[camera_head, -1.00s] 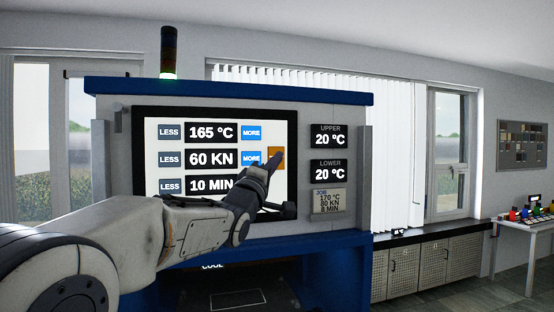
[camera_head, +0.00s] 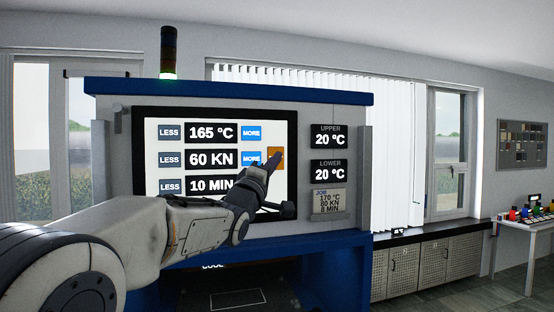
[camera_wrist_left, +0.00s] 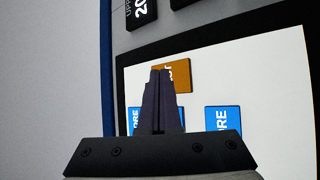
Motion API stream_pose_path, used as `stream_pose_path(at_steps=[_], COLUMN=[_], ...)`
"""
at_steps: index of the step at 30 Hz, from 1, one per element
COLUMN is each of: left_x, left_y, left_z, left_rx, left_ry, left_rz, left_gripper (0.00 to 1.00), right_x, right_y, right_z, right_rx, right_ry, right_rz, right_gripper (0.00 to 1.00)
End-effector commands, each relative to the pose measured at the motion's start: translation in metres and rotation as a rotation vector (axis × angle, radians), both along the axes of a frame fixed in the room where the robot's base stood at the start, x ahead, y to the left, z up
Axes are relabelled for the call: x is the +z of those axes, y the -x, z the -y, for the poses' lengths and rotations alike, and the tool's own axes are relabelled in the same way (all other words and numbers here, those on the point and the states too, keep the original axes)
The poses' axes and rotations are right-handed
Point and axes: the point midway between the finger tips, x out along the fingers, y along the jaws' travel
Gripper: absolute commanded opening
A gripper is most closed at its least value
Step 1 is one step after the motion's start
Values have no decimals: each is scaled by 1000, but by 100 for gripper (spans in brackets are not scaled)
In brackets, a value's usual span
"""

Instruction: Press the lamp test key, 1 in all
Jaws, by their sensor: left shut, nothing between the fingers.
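An orange key (camera_head: 269,153) sits at the right side of the press's lit screen (camera_head: 220,115). Its label is mostly hidden, so I cannot read whether it is the lamp test key. My left gripper (camera_head: 277,156) is shut and empty, its fingertips in front of the orange key. In the left wrist view the shut fingers (camera_wrist_left: 160,72) overlap the lower left of the orange key (camera_wrist_left: 180,74). I cannot tell whether the tips touch it. My right gripper is not in view.
Blue MORE keys (camera_head: 251,132) and LESS keys (camera_head: 170,132) flank the readouts 165 °C, 60 KN and 10 MIN. Upper and lower readouts (camera_head: 329,136) show 20 °C. A job card (camera_head: 328,201) hangs below them. A signal lamp (camera_head: 168,52) stands on top.

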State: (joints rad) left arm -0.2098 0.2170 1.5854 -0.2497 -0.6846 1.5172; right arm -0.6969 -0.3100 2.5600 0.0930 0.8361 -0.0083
Motion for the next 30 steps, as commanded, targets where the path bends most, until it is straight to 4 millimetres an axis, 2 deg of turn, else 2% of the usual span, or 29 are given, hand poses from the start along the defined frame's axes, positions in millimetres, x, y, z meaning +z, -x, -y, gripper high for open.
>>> stream_pose_path(at_steps=[8, 16, 26, 30], left_x=[0, -2, 0, -2], left_y=[1, 13, 16, 21], left_z=[0, 4, 5, 7], left_rx=[1, 0, 0, 0], left_ry=[0, 1, 0, 0], left_rz=[0, 2, -1, 1], left_gripper=[0, 0, 0, 0], right_x=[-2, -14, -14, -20], right_y=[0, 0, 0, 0], right_z=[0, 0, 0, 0], right_rx=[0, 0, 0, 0], right_ry=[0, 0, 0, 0], right_rz=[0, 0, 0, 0], right_gripper=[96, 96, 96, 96])
